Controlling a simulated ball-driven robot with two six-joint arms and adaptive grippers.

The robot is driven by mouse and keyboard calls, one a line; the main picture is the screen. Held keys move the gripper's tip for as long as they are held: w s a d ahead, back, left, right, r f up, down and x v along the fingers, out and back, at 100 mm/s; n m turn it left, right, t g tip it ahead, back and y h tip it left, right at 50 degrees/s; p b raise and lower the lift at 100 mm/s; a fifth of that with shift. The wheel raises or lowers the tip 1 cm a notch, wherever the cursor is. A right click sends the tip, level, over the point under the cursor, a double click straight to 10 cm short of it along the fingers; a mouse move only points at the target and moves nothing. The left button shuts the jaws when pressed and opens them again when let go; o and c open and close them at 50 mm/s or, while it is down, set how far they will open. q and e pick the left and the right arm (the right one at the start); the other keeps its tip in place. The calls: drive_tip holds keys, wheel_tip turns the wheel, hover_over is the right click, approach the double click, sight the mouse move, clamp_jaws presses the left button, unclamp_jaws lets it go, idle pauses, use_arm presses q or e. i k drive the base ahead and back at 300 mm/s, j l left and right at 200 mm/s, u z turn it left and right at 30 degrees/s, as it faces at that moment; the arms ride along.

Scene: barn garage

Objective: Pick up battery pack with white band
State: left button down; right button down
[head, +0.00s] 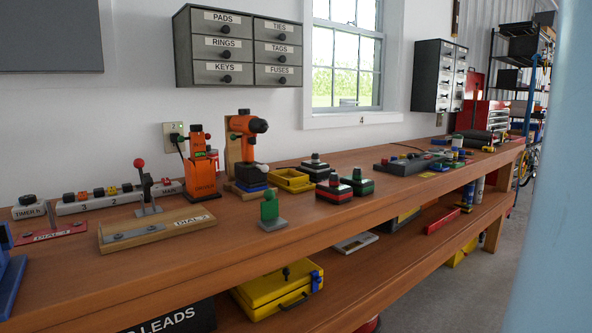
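Three dark battery packs with stubby tops stand close together on the wooden workbench (390,165). The front one (334,190) has red on its lower part and a thin pale line. The one to its right (358,185) has green on its sides and also a thin pale edge. The third (315,168) stands behind them and is mostly dark with a little green. They are too small to tell for certain which one carries the white band. Neither of my grippers is in view.
An orange drill (246,125), a yellow tray (291,180) and a green block on a grey base (270,208) stand near the packs. A lever on a wooden board (150,230) is at the left. A pale blue surface (550,200) blocks the right. The bench front right of the packs is clear.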

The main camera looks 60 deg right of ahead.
sight(313, 165)
drive_tip(key=z, duration=2)
